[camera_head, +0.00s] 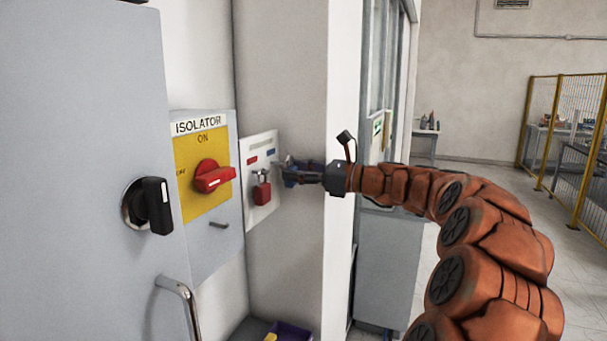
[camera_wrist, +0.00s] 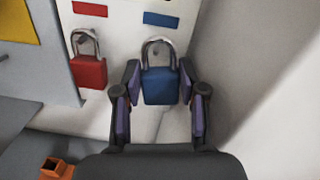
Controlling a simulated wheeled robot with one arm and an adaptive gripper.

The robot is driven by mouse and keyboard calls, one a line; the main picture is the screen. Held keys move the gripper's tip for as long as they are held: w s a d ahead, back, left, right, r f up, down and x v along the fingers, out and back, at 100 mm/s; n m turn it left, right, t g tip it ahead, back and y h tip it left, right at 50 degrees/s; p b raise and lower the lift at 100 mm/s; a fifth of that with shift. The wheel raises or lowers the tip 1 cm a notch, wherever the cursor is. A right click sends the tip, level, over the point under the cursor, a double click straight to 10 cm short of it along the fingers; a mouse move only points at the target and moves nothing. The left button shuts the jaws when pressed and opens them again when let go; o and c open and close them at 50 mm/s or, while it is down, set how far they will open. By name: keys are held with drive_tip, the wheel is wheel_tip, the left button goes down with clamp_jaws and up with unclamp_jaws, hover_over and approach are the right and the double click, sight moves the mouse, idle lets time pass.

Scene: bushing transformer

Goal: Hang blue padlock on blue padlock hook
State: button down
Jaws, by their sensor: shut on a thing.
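The blue padlock (camera_wrist: 160,86) is between the fingers of my gripper (camera_wrist: 160,100) in the wrist view, upright with its metal shackle up. The shackle top lies in front of the white panel, just below the blue label (camera_wrist: 161,19). The blue padlock's hook is not clearly visible, and I cannot tell whether the shackle is around it. In the head view my gripper (camera_head: 290,172) is at the right side of the white padlock panel (camera_head: 262,212), shut on the blue padlock, which is partly hidden by the fingers.
A red padlock (camera_wrist: 88,71) hangs left of the blue one, under a red label (camera_wrist: 90,9). The isolator panel (camera_head: 203,248) with its red switch (camera_head: 211,177) and a grey cabinet (camera_head: 80,200) stand further left. A purple bin (camera_head: 291,331) is below.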

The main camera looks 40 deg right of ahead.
drive_tip(key=shift+w+a, duration=0.4)
drive_tip(key=shift+w, duration=0.15)
drive_tip(key=shift+w+a+f+p, duration=0.25)
drive_tip(key=shift+w+f+p, duration=0.05)
drive_tip(key=shift+w+f, duration=0.2)
drive_tip(key=c, duration=0.6)
unclamp_jaws()
drive_tip(key=shift+v, duration=5.95)
